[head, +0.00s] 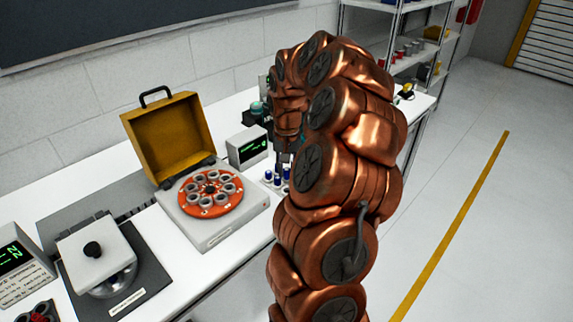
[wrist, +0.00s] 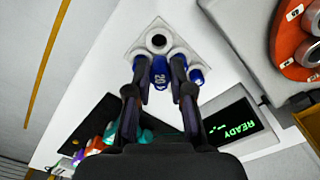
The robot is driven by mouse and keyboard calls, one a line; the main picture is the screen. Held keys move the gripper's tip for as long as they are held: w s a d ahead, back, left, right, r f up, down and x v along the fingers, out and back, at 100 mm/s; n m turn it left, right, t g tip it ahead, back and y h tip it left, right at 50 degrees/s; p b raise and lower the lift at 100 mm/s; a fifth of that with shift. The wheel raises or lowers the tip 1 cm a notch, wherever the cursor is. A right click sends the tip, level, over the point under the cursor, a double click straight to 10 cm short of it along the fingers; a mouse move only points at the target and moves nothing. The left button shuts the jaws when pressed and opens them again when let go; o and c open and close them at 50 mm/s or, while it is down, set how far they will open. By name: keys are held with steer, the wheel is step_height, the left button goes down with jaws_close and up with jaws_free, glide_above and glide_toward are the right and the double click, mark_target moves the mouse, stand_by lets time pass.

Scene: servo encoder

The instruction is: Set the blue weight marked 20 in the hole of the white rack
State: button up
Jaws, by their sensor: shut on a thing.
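Other blue weights (wrist: 196,75) stand in the rack beside my fingers. Whether the held weight's lower end touches the rack cannot be told. In the head view my gripper (head: 283,163) is over the rack, partly hidden by my arm.
A display reading READY (wrist: 233,122) stands close to the rack. An orange-red carousel with metal cups (head: 209,194) sits in front of an open yellow lid (head: 168,137). Coloured items (wrist: 110,132) lie on the bench beside my gripper in the wrist view.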

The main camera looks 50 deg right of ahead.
mark_target(287, 178)
steer(key=shift+s+f+p, duration=0.1)
steer(key=shift+f+p, duration=0.25)
steer(key=shift+f, duration=1.5)
steer(key=shift+f+b, duration=0.1)
steer(key=shift+b, duration=0.5)
steer(key=shift+f+b, duration=1)
steer(key=shift+b, duration=0.25)
steer(key=o, duration=0.9)
steer(key=shift+r, duration=0.1)
steer(key=shift+r, duration=2.95)
